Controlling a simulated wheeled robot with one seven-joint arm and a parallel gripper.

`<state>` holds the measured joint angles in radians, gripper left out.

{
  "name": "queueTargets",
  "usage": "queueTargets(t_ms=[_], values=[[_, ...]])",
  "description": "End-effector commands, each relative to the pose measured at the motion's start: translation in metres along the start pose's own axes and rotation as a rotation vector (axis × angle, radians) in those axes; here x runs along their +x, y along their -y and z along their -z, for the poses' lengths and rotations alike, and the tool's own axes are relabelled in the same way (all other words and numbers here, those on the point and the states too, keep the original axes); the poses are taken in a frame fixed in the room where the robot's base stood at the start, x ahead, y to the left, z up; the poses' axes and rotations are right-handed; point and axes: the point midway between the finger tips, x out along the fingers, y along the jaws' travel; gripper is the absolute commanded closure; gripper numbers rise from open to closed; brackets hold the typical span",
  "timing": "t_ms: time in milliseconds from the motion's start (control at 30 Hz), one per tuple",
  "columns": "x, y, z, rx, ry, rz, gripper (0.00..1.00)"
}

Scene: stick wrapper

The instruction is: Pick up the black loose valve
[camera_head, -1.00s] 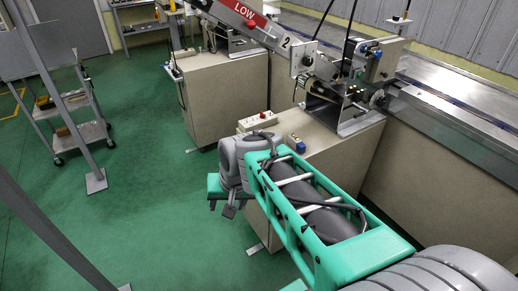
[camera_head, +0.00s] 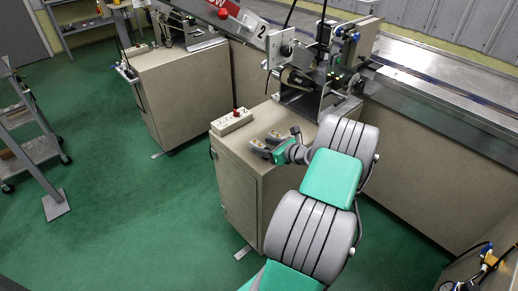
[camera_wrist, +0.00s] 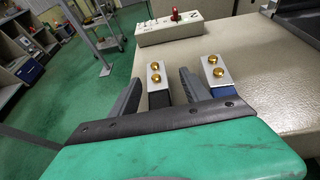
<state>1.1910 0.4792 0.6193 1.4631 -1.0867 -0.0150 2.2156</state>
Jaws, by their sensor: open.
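My gripper (camera_head: 264,145) is over the beige cabinet top (camera_head: 255,172), at the end of my green and grey arm. In the wrist view my gripper (camera_wrist: 185,72) is open, with a gap between its two fingers, which carry light plates and brass bolts. Bare cabinet top shows through the gap and nothing is held. I cannot make out the black loose valve in either current view; it may be hidden behind my gripper or arm.
A pale switch box with a red knob (camera_head: 231,121) stands left of my gripper. The machine's metal bracket (camera_head: 318,100) is close behind and to the right. A long metal rail (camera_head: 440,95) runs along the back. Green floor lies left.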

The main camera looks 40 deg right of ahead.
Motion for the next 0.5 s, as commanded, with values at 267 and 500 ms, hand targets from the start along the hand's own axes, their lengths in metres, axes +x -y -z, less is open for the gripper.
queueTargets(t_ms=[267,500], values=[[0.046,-0.005,0.003,-0.003,-0.001,-0.004,0.45],[0.051,-0.004,0.003,-0.003,-0.002,-0.001,0.45]])
